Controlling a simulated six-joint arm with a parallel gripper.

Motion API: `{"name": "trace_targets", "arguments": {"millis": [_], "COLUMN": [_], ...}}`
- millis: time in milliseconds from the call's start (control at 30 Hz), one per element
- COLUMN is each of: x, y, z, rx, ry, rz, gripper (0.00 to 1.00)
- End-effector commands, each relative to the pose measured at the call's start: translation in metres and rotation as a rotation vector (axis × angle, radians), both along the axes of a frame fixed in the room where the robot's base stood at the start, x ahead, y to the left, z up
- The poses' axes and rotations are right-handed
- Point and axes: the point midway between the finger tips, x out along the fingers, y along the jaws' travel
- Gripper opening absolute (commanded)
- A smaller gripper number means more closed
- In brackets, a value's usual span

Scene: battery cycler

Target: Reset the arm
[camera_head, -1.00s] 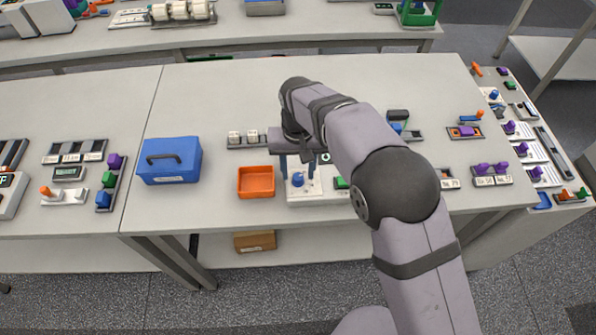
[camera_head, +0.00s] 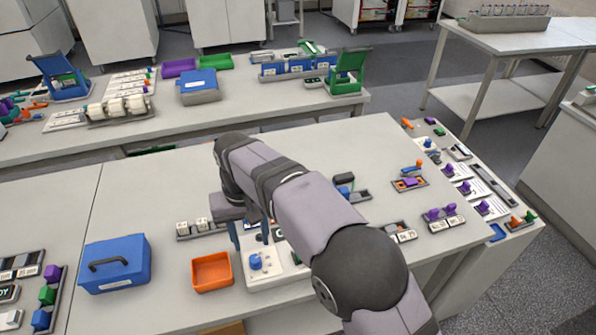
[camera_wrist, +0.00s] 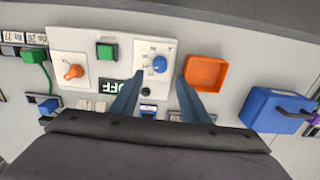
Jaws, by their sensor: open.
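My gripper (camera_head: 250,236) is open, with its two blue fingers pointing down over the white panel (camera_head: 272,278) on the bench. In the wrist view the fingers (camera_wrist: 159,88) are spread apart with nothing held between them. The panel's blue knob (camera_head: 256,262) sits near the fingertips; it also shows in the wrist view (camera_wrist: 160,64). I cannot tell whether the fingers touch the panel. The wrist view also shows a green button (camera_wrist: 106,51), an orange knob (camera_wrist: 74,72) and a display reading OFF (camera_wrist: 113,87). My arm hides part of the panel in the head view.
An orange tray (camera_head: 212,287) and a blue box with a handle (camera_head: 117,272) stand left of the panel. A small rack of white cells (camera_head: 196,229) lies behind the tray. Several modules, including one with purple parts (camera_head: 440,217), lie at the right. The bench's back middle is clear.

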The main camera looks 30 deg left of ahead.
Motion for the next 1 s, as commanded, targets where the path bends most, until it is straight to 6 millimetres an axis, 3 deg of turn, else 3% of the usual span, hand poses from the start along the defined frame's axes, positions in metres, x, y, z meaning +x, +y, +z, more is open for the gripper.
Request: {"name": "trace_targets", "arguments": {"millis": [167, 267, 367, 500, 600, 767, 900, 1000], "x": [0.014, 0.034, 0.058, 0.086, 0.094, 0.083, 0.054, 0.028], "y": [-0.016, -0.042, -0.083, -0.162, -0.223, -0.316, -0.385, -0.421], "z": [0.002, 0.004, 0.007, 0.009, 0.007, 0.000, -0.010, -0.019], "rx": [0.000, -0.001, 0.000, -0.001, 0.000, 0.000, 0.000, -0.002], "ry": [0.000, 0.000, 0.000, -0.001, -0.001, -0.001, -0.002, -0.001], "rz": [-0.027, -0.070, -0.132, -0.245, -0.330, -0.463, -0.575, -0.643], "gripper": [0.42, 0.42, 0.42, 0.42, 0.42, 0.42, 0.42, 0.42]}}
